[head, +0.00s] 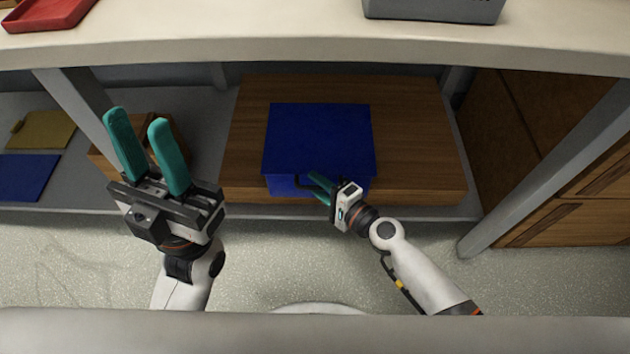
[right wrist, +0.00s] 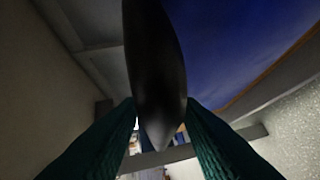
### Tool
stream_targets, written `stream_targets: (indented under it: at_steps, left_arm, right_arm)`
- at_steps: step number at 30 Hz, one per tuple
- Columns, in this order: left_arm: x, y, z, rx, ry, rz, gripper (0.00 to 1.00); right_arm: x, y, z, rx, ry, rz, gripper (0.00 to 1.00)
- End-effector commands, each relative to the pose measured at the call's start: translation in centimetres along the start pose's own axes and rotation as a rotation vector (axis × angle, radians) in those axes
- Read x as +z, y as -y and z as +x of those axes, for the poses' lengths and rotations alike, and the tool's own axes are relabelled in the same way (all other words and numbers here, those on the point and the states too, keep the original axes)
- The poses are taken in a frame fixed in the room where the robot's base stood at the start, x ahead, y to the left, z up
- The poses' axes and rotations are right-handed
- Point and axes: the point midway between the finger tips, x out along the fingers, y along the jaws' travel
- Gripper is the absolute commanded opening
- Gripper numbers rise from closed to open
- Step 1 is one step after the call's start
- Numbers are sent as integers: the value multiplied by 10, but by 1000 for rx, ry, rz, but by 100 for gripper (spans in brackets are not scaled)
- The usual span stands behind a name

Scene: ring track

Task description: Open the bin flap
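The blue bin (head: 318,138) stands on a wooden board on the low shelf, its broad top face toward the head camera. A dark handle (head: 305,182) sits at its front edge. My right gripper (head: 318,186) is at that front edge with its teal fingers around the handle. In the right wrist view the dark handle (right wrist: 158,75) fills the space between the fingertips, which look closed against its sides. The flap shows no visible gap. My left gripper (head: 140,135) is open and empty, raised to the left of the bin.
A pale counter (head: 300,45) overhangs the shelf, with a red tray (head: 45,12) and a grey box (head: 433,8) on it. The wooden board (head: 425,140) has bare room right of the bin. Shelf posts (head: 545,180) stand at both sides.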

Motion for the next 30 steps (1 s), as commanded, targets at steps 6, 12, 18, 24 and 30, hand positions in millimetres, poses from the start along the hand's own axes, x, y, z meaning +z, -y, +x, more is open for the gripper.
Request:
stream_targets:
  at_steps: [6,12,18,24,30]
  left_arm:
    - [0,0,-1,0,-1,0,36]
    - [0,0,-1,0,-2,-1,36]
    - [-1,0,-1,0,-2,-1,36]
    - [-1,0,-1,0,-2,-1,36]
    - [-3,0,2,0,-16,0,36]
  right_arm:
    - [-1,0,13,-1,-2,0,32]
    - [-1,0,13,-1,-1,0,32]
    - [-1,0,13,-1,-1,0,6]
    - [-1,2,12,-3,-1,0,0]
    - [-1,1,12,-8,-1,4,0]
